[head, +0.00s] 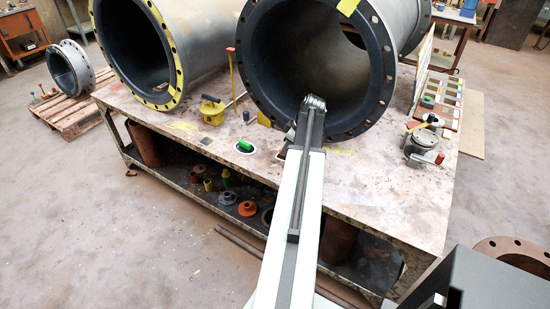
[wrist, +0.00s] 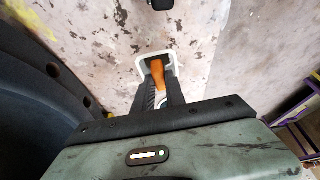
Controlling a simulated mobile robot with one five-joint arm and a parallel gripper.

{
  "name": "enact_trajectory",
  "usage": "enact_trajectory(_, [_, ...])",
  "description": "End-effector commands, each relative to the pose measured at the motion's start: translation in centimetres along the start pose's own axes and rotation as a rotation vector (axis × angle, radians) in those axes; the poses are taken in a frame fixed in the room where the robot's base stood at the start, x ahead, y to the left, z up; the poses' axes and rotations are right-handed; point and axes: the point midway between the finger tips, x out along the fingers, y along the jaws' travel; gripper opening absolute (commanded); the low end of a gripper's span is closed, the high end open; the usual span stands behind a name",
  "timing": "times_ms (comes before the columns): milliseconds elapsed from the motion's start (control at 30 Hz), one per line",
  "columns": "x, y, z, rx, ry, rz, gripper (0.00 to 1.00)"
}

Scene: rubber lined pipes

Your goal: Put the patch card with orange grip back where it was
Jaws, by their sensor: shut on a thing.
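In the wrist view the patch card (wrist: 143,65) shows as a pale rounded rim around an orange grip (wrist: 158,72). My gripper (wrist: 158,84) is shut on this grip, with dark jaws below and around it. The card is over the stained bench top (wrist: 110,45); I cannot tell whether it touches. In the head view my arm reaches over the bench front, before the middle pipe, and mostly hides the gripper and the held card. Another card with a green grip (head: 245,146) lies on the bench left of my arm.
The large dark-lined pipe (head: 262,70) stands just beyond my arm. A yellow-flanged pipe (head: 175,80) and a yellow tool (head: 212,110) are to the left. A metal fitting (head: 422,148) and a board with coloured samples (head: 440,100) are on the right. The front bench top is mostly clear.

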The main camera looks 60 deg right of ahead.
Motion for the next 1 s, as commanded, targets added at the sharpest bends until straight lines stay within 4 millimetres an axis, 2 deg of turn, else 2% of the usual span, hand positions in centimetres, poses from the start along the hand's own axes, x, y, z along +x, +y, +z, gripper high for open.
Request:
enact_trajectory(100, [0.6, -0.6, -1.0, 0.0, 0.0, 0.0, 0.0])
enact_trajectory(300, [0.8, -0.8, -1.6, -0.001, 0.0, -0.001, 0.0])
enact_trajectory(433, [1.9, -1.8, -3.3, -0.003, 0.001, -0.001, 0.0])
enact_trajectory(500, [3.9, -1.7, -2.4, 0.0, 0.0, 0.001, 0.0])
enact_trajectory(600, [5.1, -1.7, -1.9, 0.0, 0.001, 0.001, 0.0])
enact_trajectory(833, [4.6, -1.7, -2.1, 0.0, 0.001, 0.001, 0.0])
enact_trajectory(1000, [5.2, -1.7, -1.9, -0.001, 0.001, 0.001, 0.0])
